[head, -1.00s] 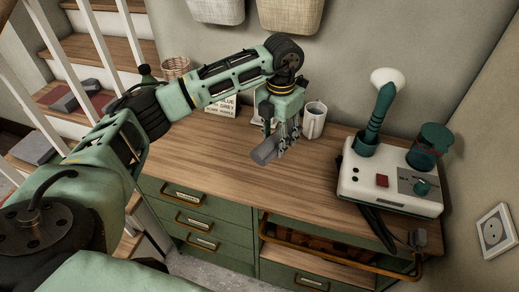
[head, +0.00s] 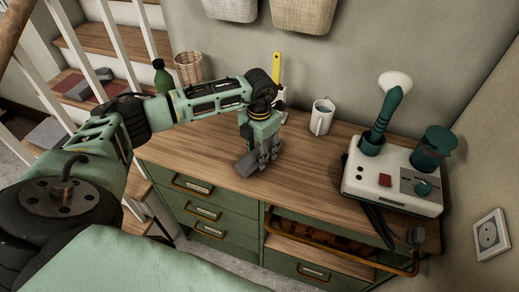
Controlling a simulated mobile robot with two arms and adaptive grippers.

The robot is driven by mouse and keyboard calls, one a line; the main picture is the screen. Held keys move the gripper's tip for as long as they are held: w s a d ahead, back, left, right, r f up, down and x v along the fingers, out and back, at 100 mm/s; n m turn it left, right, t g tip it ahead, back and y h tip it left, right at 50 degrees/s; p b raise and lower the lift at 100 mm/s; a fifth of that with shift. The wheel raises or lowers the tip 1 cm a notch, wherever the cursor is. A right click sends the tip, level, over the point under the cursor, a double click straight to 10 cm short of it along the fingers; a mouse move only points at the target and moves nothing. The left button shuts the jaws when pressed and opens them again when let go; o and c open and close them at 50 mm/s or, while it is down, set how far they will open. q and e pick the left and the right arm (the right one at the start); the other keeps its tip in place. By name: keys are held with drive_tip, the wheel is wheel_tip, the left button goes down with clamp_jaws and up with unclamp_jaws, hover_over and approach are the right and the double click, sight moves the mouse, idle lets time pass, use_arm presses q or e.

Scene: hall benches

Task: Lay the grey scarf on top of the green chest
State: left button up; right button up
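The green chest (head: 215,183) has a wooden top and green drawers with brass-coloured handles. My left gripper (head: 266,158) is over the left part of its top, pointing down. It is shut on the grey scarf (head: 246,165), a small folded dark-grey piece that shows at the left of the fingers. The scarf is at or just above the wooden top; I cannot tell whether it touches. The fingers hide part of it. My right gripper is not in view.
A white mug (head: 321,118) stands behind and right of my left gripper. A white device (head: 393,184) fills the top's right end. A green bottle (head: 162,76) and wicker basket (head: 188,68) stand at the back left. Bare wood lies between gripper and device.

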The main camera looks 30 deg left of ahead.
use_arm(q)
drive_tip(key=o, duration=0.7)
drive_tip(key=shift+f, duration=0.15)
drive_tip(key=o, duration=0.4)
drive_tip(key=shift+o, duration=0.4)
